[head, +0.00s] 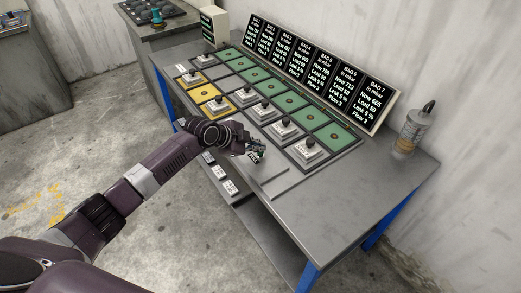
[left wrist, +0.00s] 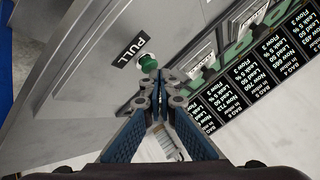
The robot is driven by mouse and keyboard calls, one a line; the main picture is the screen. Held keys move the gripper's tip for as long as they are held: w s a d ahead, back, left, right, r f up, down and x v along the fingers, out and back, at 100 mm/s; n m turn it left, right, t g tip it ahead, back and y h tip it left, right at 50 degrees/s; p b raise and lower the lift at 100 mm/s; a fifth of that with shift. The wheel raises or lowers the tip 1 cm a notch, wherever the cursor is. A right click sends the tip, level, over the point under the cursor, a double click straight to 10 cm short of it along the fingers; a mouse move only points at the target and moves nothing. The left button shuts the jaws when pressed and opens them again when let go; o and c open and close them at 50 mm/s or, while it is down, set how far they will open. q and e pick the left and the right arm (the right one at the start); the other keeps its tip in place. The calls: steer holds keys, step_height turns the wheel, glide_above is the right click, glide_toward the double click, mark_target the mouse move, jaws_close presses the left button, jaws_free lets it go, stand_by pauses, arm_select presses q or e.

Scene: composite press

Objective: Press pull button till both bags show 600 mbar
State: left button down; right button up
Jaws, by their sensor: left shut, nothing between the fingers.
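The pull button, a green round knob (left wrist: 148,63), shows in the left wrist view beside the PULL label (left wrist: 130,47) on a grey panel. My left gripper (left wrist: 162,82) is shut and empty, with its fingertips right by the button; I cannot tell whether they touch. In the head view my left gripper (head: 257,152) is at the bench's front edge and the button is not visible. The row of black bag displays (head: 320,68) stands at the back of the bench; Bag 7 reads about 665. The other figures are small. My right gripper is not in view.
The grey bench (head: 375,190) carries green pads (head: 335,138), yellow pads (head: 205,93) and several white units with black knobs (head: 310,148). A clear canister (head: 413,128) stands at the right end. Another bench (head: 165,35) is at the back left. The floor at left is free.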

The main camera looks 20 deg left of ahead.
mark_target(259, 153)
arm_select(q)
steer(key=shift+r, duration=0.4)
steer(key=shift+r, duration=0.15)
step_height(259, 153, up, 5)
steer(key=p, duration=0.4)
stand_by(0.5)
